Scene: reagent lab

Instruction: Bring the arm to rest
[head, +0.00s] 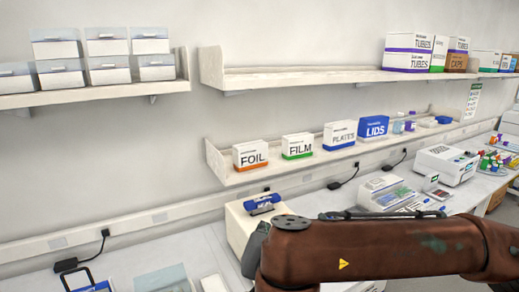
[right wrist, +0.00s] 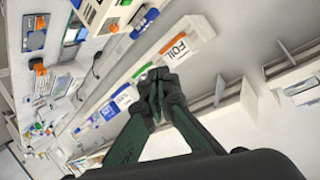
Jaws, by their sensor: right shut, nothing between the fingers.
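My right arm (head: 370,250), brown and worn, reaches across the lower right of the head view from the right edge. A dark part of my right gripper (head: 254,250) shows at the arm's left end, in front of a cream-coloured device on the bench; its fingertips cannot be made out there. In the right wrist view the dark fingers of my right gripper (right wrist: 158,74) are together, with nothing between them. In that view they overlap the shelf with the FOIL box (right wrist: 180,48). My left gripper is in neither view.
The lower shelf (head: 222,173) holds the FOIL box (head: 250,154), FILM box (head: 297,146), PLATES box (head: 340,135) and LIDS box (head: 373,128). The upper shelf (head: 290,80) holds TUBES boxes (head: 408,60). Instruments, including a white machine (head: 446,163), stand along the bench.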

